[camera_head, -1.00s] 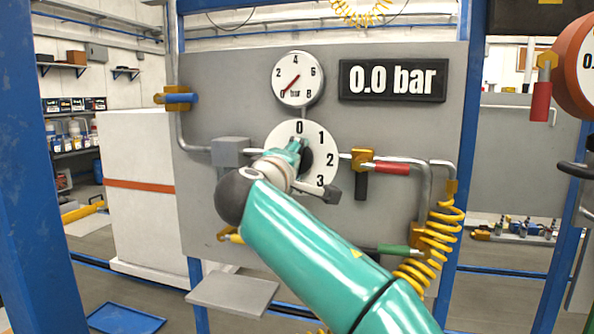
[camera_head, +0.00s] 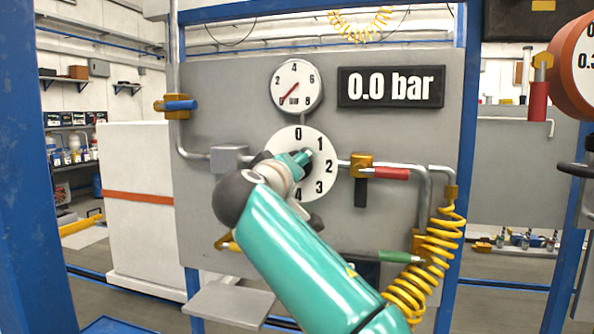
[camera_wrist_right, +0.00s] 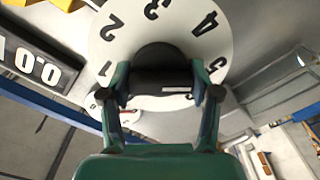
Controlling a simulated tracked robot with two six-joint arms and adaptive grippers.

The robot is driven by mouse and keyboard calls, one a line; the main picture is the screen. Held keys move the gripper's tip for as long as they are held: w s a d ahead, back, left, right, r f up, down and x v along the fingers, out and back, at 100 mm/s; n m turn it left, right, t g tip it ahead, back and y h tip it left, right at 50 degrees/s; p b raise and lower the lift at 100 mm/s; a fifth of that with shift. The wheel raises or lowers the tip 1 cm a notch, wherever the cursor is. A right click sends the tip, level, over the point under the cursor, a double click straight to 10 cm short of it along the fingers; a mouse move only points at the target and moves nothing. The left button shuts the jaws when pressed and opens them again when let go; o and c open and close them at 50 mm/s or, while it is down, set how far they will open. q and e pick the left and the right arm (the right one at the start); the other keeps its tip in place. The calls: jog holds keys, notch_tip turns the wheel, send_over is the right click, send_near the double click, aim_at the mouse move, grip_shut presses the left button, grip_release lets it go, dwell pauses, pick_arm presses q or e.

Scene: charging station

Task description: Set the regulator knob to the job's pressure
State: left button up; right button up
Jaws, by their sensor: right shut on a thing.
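The regulator knob (camera_wrist_right: 150,78) is black and sits at the middle of a white dial (camera_head: 323,145) with black numbers. My right gripper (camera_wrist_right: 162,93) is shut on the knob, one finger at each side. In the head view my right gripper (camera_head: 302,157) covers most of the knob, and my arm hides the dial's lower left. Numbers 0 to 4 show there. A pale strip lies on the knob in the wrist view; I cannot tell which number it marks. The round gauge (camera_head: 296,78) has its red needle near 0. The display (camera_head: 391,87) reads 0.0 bar. My left gripper is not in view.
Right of the dial are a red-handled valve (camera_head: 385,173) and pipes. A yellow coiled hose (camera_head: 433,260) hangs lower right. A small grey shelf (camera_head: 229,304) juts out below. A grey box (camera_head: 229,157) is left of the dial. An orange round gauge (camera_head: 578,68) is at the far right.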

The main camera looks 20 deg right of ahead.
jog(key=shift+w+f, duration=0.1)
jog(key=shift+f, duration=0.3)
jog(key=o, duration=1.2)
jog(key=shift+c, duration=0.2)
jog(key=shift+r, duration=0.2)
jog(key=shift+s+a+r, duration=0.1)
jog(key=shift+s, duration=0.1)
jog(key=v, duration=1.1)
jog(key=shift+s+a, duration=0.2)
jog(key=shift+s, duration=0.05)
